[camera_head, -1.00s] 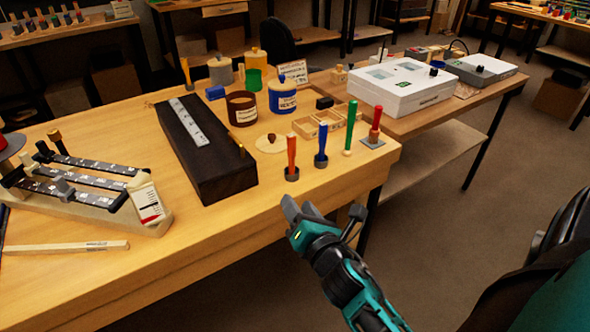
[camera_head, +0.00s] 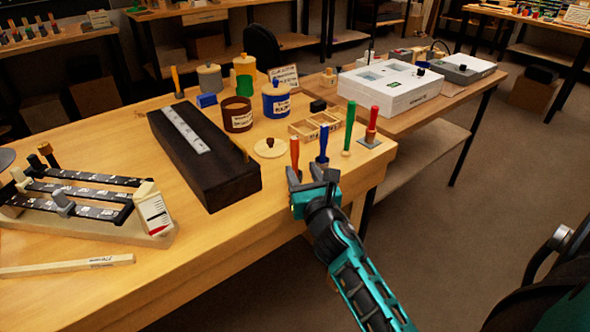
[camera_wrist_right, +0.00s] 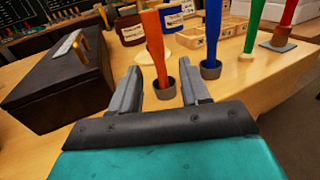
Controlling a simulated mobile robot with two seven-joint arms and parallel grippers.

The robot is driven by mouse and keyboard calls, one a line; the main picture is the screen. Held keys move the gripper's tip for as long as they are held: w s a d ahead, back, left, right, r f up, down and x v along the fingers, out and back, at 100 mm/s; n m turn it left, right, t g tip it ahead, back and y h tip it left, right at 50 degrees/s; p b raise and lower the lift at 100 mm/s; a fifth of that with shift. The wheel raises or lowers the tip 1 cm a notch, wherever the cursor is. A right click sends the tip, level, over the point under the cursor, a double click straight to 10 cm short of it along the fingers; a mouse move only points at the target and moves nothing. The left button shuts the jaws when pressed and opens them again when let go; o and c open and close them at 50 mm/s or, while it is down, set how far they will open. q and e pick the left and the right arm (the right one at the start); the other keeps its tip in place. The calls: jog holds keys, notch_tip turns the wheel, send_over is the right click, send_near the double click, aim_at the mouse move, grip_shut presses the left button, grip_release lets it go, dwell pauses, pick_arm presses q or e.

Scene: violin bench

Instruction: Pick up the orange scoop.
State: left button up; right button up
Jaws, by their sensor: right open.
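The orange scoop (camera_head: 294,152) stands upright near the front edge of the bench, its lower part hidden by my right gripper in the head view. In the right wrist view the orange scoop (camera_wrist_right: 155,47) rises from a small dark cup (camera_wrist_right: 163,88), with its handle tilted a little left. My right gripper (camera_head: 312,178) is open, and its fingers (camera_wrist_right: 160,92) point toward the scoop from the front, one on each side of its line. The scoop stands just beyond or between the fingertips; I cannot tell which. My left gripper is not in view.
A blue scoop (camera_head: 323,142) stands close to the right, then a green one (camera_head: 349,128) and a red one (camera_head: 372,122). A long dark box (camera_head: 215,172) lies to the left. A round lid (camera_head: 270,148) and a wooden compartment tray (camera_head: 304,130) are behind.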

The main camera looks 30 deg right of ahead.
aim_at(296, 158)
jog(key=shift+r+x, duration=0.15)
jog(key=shift+x, duration=1.4)
jog(key=shift+r+x, duration=0.2)
jog(key=shift+x, duration=1.3)
jog(key=shift+a, duration=0.1)
grip_shut()
